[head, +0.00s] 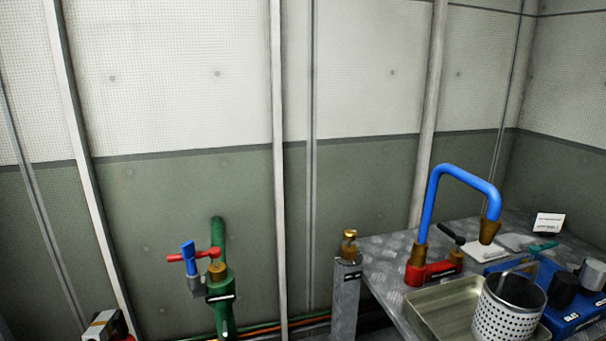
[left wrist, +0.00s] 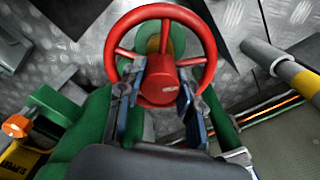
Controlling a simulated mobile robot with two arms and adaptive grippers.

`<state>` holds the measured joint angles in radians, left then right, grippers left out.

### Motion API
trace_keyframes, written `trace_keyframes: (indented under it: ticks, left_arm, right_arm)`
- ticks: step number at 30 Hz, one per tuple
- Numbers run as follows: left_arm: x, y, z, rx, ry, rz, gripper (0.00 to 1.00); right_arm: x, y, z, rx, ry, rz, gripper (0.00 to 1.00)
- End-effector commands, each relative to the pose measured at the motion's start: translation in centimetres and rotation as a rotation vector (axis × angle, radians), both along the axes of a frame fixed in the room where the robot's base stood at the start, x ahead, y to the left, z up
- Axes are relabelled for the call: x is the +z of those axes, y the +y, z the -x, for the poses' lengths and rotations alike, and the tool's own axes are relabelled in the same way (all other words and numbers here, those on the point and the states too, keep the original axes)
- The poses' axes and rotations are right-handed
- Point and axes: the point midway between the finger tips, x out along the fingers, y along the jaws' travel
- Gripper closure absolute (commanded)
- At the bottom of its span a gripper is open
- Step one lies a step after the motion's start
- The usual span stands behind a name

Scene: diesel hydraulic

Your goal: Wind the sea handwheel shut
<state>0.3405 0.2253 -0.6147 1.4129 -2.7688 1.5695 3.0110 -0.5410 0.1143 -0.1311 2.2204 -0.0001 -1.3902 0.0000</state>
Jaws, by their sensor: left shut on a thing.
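A red handwheel (left wrist: 205,34) with spokes and a thick hub fills the upper middle of the left wrist view. A green body shows behind it. My left gripper (left wrist: 158,96) has one finger on each side of the hub's lower part and is shut on the wheel. The near side of the grip is partly hidden by the gripper's own body. I cannot make out this wheel or my left gripper in the head view. My right gripper is in neither view.
In the head view, a green pipe valve (head: 221,284) with red and blue handles stands by the wall. A metal bench holds a blue spout (head: 428,205), a tray (head: 428,309) and a perforated basket (head: 512,302). A grey-yellow pipe (left wrist: 291,72) lies right of the wheel.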

Motion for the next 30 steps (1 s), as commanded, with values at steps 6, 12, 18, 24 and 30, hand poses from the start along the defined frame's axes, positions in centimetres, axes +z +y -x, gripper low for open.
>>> trace_keyframes:
  ticks: [6,12,18,24,30]
  left_arm:
    - [-0.79,0.31,0.57,-0.051,0.014,-0.01,0.95]
    - [-0.85,0.44,0.6,-0.39,0.016,-0.013,0.95]
    - [-0.92,0.48,0.64,-0.751,0.018,-0.013,0.95]
    - [-0.91,0.52,0.57,-1.104,0.017,-0.014,0.95]
    - [-0.94,0.53,0.57,-1.45,0.016,-0.014,0.95]
  right_arm:
    - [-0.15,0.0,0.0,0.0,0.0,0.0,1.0]
    - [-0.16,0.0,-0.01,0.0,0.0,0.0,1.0]
    - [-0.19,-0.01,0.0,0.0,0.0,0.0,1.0]
    - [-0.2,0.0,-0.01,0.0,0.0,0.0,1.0]
    - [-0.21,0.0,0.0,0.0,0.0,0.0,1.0]
